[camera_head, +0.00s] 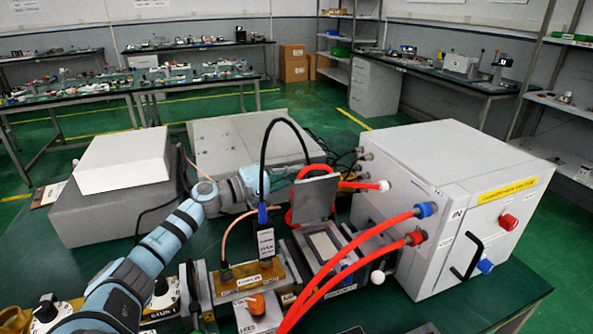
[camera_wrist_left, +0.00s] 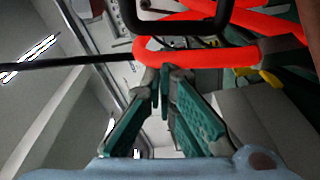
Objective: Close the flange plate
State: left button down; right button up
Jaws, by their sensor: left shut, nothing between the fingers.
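The flange plate (camera_head: 315,197) is a grey square lid. It stands upright, open, at the back edge of a grey waveguide section with a pale rectangular opening (camera_head: 322,246) in the head view. My left arm reaches in from the left, and its wrist is behind and to the left of the plate. In the head view the fingertips are mostly hidden by the plate, a black cable and red hoses. In the wrist view my left gripper (camera_wrist_left: 162,78) has its green-padded fingers together and empty, close to a red hose (camera_wrist_left: 205,52). My right gripper is not in view.
A large white box (camera_head: 400,240) with a black handle stands right of the plate. Thick red hoses (camera_head: 345,275) arch in front of the opening. A brass block (camera_head: 247,280) and black-labelled post (camera_head: 266,240) are to the left. A grey box (camera_head: 115,205) sits farther left.

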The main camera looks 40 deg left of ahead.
pick_arm(q)
jog(key=shift+s+d+f, duration=0.15)
jog(key=shift+s+d, duration=0.1)
jog(key=shift+d, duration=0.05)
